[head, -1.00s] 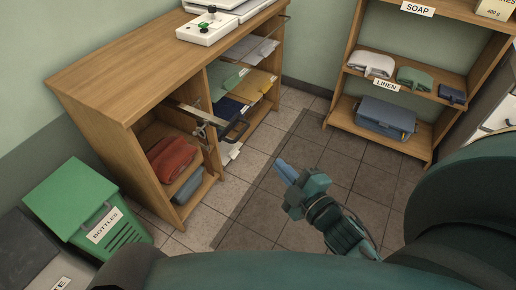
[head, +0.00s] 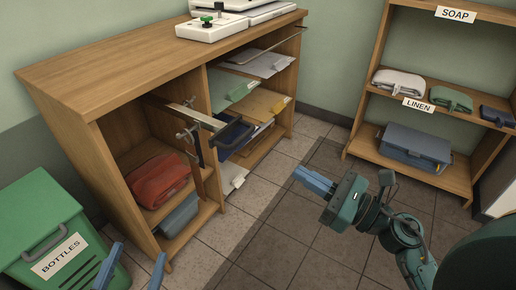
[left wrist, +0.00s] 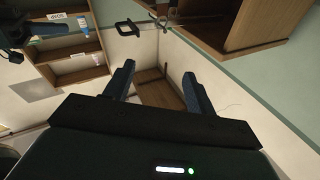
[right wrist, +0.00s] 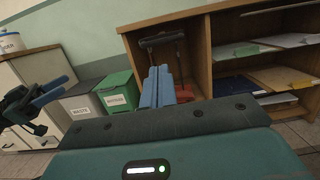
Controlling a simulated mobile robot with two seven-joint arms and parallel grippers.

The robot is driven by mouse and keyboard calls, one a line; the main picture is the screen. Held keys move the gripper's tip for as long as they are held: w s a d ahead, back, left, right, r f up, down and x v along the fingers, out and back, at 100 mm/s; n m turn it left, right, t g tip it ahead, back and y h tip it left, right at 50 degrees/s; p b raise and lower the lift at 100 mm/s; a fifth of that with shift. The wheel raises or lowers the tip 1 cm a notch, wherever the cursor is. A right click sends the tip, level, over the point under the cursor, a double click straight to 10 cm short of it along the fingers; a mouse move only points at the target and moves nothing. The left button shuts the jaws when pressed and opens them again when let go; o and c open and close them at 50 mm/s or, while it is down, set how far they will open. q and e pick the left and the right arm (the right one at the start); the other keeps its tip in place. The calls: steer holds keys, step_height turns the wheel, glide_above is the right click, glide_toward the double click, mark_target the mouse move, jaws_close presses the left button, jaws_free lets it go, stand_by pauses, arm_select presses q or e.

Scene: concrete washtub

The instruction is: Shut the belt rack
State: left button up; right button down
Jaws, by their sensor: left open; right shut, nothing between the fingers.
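The belt rack is a metal rail (head: 197,115) with clamps in the left bay of the wooden cabinet, pulled out past its front. Its dark, loop-shaped handle (head: 237,134) stands at the outer end, and dark strips hang below the rail. The handle also shows in the left wrist view (left wrist: 128,31) and the right wrist view (right wrist: 160,40). My left gripper (head: 134,262) is open and empty at the bottom left, in front of the cabinet and apart from the rack. My right gripper (head: 313,182) is shut and empty over the floor, right of the handle.
The left bay holds a red folded cloth (head: 158,180) and a blue-grey bundle (head: 180,215). Open shelves with folders (head: 255,103) lie right of it. A green bottles bin (head: 40,225) stands at left, a linen shelf (head: 440,115) at back right. The floor between is clear.

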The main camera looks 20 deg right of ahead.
mark_target(244, 139)
steer(key=p+x, duration=0.1)
steer(key=x, duration=1)
steer(key=shift+r, duration=0.1)
arm_select(q)
steer(key=shift+a, duration=0.1)
arm_select(e)
steer(key=shift+w+a, duration=0.3)
steer(key=shift+w, duration=0.05)
steer(key=shift+w, duration=0.1)
